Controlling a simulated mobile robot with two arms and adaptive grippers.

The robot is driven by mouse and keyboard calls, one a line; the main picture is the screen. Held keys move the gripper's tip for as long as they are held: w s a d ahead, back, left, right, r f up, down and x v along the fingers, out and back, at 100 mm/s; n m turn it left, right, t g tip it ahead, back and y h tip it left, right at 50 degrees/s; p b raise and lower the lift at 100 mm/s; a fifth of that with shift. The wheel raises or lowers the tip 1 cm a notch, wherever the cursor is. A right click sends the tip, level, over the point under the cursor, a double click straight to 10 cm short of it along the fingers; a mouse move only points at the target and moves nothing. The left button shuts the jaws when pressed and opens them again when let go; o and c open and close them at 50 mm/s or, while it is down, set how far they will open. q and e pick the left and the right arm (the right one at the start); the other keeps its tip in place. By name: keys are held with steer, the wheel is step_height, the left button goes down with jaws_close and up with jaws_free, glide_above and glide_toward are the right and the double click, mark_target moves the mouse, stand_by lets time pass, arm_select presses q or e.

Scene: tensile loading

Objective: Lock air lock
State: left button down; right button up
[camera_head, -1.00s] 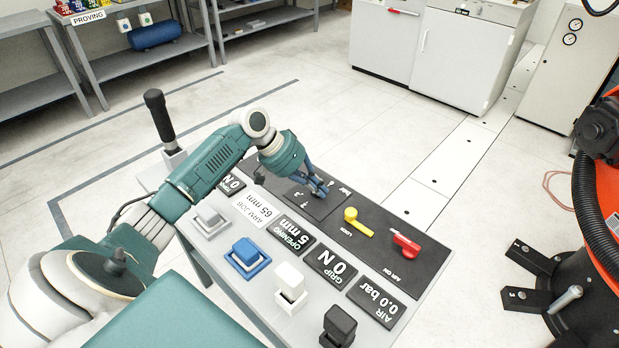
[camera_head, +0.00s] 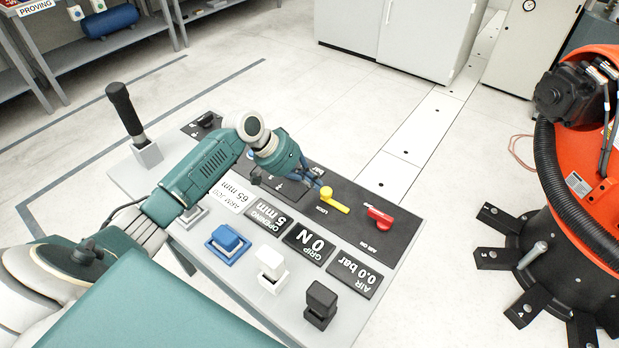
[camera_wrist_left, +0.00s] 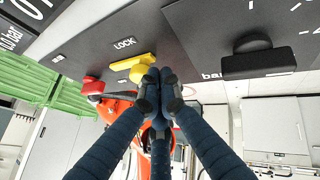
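The yellow air lock lever (camera_head: 336,202), beside the word LOCK, sits on the dark strip of the console and points toward the lower right. My left gripper (camera_head: 320,182) is at the lever's round end. In the left wrist view the blue fingertips (camera_wrist_left: 160,84) are together with nothing seen between them, just beside the yellow lever (camera_wrist_left: 136,65). I cannot tell whether they touch it. The red AIR ON lever (camera_head: 380,217) is to the right of the yellow one; it also shows in the left wrist view (camera_wrist_left: 92,87). My right gripper is out of view.
The sloping console (camera_head: 228,267) carries a blue switch (camera_head: 227,238), a white switch (camera_head: 270,262), a black switch (camera_head: 320,298) and a black joystick (camera_head: 124,108). An orange robot (camera_head: 590,175) on a black footed base stands at the right. Floor between is clear.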

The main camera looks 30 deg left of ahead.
arm_select(q)
steer(key=shift+s+d+r+p, duration=0.15)
steer(key=shift+d+p, duration=0.2)
steer(key=shift+d, duration=0.3)
steer(key=shift+s+d+r+p, duration=0.1)
steer(key=shift+d+p, duration=0.2)
steer(key=shift+d, duration=0.3)
steer(key=shift+d+f, duration=0.1)
steer(key=shift+f, duration=0.05)
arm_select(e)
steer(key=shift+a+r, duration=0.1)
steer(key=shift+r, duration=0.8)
arm_select(q)
steer(key=v, duration=1.2)
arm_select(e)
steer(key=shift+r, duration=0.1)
